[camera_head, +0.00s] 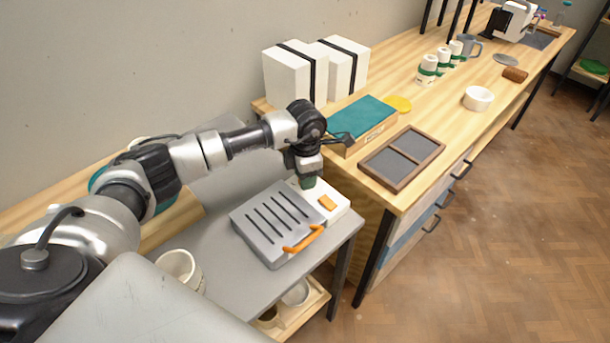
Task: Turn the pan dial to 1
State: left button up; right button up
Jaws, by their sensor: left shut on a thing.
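The pan (275,222) is a grey slotted plate with an orange handle (304,239), standing on the grey side table. A white panel (338,208) with an orange piece (327,202) lies along its right back side. My left gripper (307,184) points down at the back end of this panel and is shut on the pan dial there. The gripper covers the dial, so its mark and setting cannot be read. My right gripper is out of view.
A white cup (180,268) stands at the side table's front left. The wooden bench holds white boxes (288,78), a teal-topped box (360,120) and a dark divided tray (403,158), close right of my left arm. Bowls sit on the shelf below.

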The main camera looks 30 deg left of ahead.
pick_arm(q)
jog(key=shift+n, duration=0.4)
jog(key=o, duration=0.6)
jog(key=shift+o, duration=0.2)
notch_tip(320, 180, up, 11)
jog(key=b, duration=0.1)
jog(key=shift+d+f, duration=0.1)
jog(key=shift+f, duration=0.05)
dwell(0.5)
